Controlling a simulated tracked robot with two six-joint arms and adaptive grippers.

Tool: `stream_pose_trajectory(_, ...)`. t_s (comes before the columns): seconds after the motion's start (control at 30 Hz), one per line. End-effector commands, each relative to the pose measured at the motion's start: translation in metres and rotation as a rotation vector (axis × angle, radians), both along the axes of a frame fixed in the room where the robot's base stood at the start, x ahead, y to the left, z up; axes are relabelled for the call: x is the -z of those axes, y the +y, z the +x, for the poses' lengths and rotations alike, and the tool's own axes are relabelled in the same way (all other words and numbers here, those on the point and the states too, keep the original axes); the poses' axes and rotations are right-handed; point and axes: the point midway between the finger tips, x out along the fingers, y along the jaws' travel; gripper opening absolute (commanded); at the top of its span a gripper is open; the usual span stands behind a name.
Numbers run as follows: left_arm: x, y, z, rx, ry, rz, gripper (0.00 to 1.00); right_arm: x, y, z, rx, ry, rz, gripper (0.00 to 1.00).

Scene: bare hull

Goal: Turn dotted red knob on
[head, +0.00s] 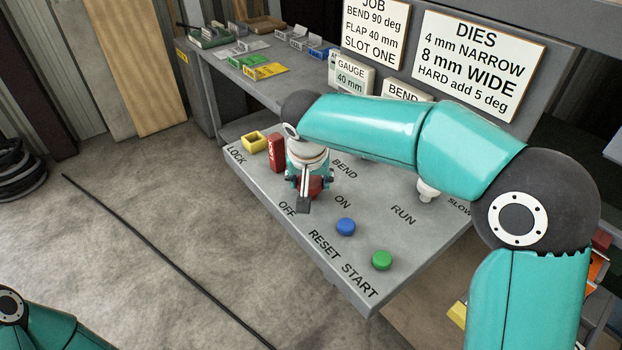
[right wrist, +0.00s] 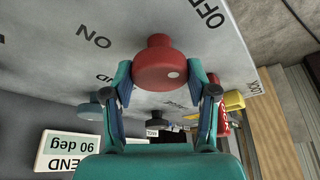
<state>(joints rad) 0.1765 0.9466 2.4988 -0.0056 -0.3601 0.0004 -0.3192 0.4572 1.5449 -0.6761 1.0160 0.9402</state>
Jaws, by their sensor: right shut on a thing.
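The red knob (head: 318,186) is on the sloped grey panel between the OFF and ON labels, mostly hidden by my right gripper (head: 309,190) in the head view. In the right wrist view the knob (right wrist: 158,64) shows its round red body and a stub on its far side. A white dot is on its face, toward the lower right. My right gripper (right wrist: 160,72) has one finger on each side of the knob and is shut on it. My left gripper is not in view; only part of my left arm shows at the lower left.
A blue button (head: 346,227) and a green button (head: 381,260) sit on the panel near RESET and START. A red tag (head: 276,153) and a yellow square piece (head: 253,141) stand near LOCK. A white knob (head: 428,191) is near RUN. Signs stand behind.

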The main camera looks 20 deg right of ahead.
Motion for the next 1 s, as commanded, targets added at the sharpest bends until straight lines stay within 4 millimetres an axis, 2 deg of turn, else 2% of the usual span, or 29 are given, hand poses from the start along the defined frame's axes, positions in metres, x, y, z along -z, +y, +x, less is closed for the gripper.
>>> stream_pose_trajectory(0.37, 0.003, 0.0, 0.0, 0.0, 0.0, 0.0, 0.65, -0.001, -0.002, 0.001, -0.283, -0.004, 0.001, 0.23)
stream_pose_trajectory(1.0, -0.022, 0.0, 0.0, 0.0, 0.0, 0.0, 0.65, -0.003, -0.005, 0.002, -0.889, -0.003, 0.001, 0.23)
